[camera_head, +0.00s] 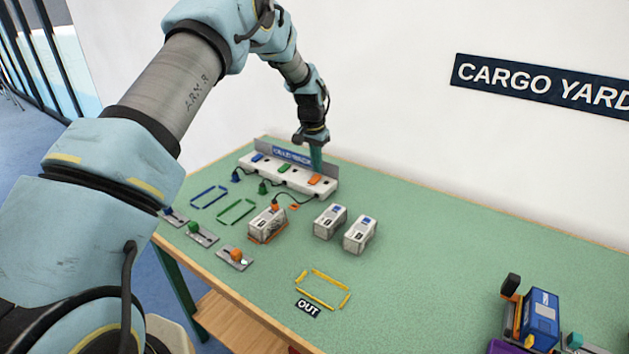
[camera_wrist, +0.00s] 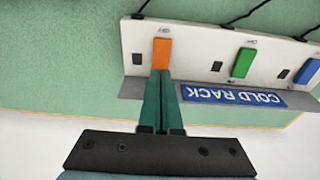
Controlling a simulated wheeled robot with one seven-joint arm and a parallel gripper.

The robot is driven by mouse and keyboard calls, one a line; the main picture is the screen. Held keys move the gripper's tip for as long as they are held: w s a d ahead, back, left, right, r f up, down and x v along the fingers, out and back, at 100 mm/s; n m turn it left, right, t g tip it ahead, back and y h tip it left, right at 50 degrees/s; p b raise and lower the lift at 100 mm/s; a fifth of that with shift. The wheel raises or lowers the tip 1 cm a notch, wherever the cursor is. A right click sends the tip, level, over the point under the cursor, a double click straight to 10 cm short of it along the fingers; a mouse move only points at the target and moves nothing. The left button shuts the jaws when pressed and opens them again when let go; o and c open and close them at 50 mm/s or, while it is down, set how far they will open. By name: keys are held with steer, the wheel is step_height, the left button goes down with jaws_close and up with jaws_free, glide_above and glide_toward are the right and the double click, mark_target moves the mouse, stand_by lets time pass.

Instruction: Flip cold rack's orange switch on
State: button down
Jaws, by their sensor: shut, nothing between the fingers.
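The cold rack (camera_head: 262,173) is a white strip with a blue sign, at the back of the green table. Its orange switch (camera_head: 315,180) is at the right end; in the wrist view the orange switch (camera_wrist: 161,50) is at upper middle. My gripper (camera_head: 316,165) points down over that end of the rack. In the wrist view my gripper's green fingers (camera_wrist: 162,74) are shut together and empty, with tips at the orange switch's near edge. I cannot tell whether they touch it. The switch's small marking is too blurred to read.
The rack's green switch (camera_wrist: 242,62) and blue switch (camera_wrist: 307,70) sit alongside. Black cables run from the rack's front. A grey container (camera_head: 267,224) with an orange plug and two other grey containers (camera_head: 345,228) stand before it. Sliders with knobs (camera_head: 236,257) line the left edge.

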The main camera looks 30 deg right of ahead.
mark_target(316, 176)
steer(key=shift+f+b, duration=0.5)
steer(key=shift+f, duration=0.4)
stand_by(0.8)
steer(key=shift+r+p, duration=1.9)
steer(key=shift+r, duration=1.65)
steer(key=s+a+r+n, duration=0.1)
steer(key=a+r+n, duration=0.15)
steer(key=a, duration=0.65)
steer(key=s+a+r+n, duration=0.1)
steer(key=a+r, duration=0.3)
steer(key=a, duration=0.4)
steer(key=s+a+r+n, duration=0.1)
steer(key=a+r+n, duration=0.15)
steer(key=a, duration=0.65)
steer(key=s+a+r+n+y, duration=0.1)
steer(key=s+a+n, duration=0.4)
steer(key=s+a, duration=1.1)
steer(key=a, duration=0.2)
steer(key=shift+s+a+r+t, duration=0.3)
steer(key=shift+t, duration=0.1)
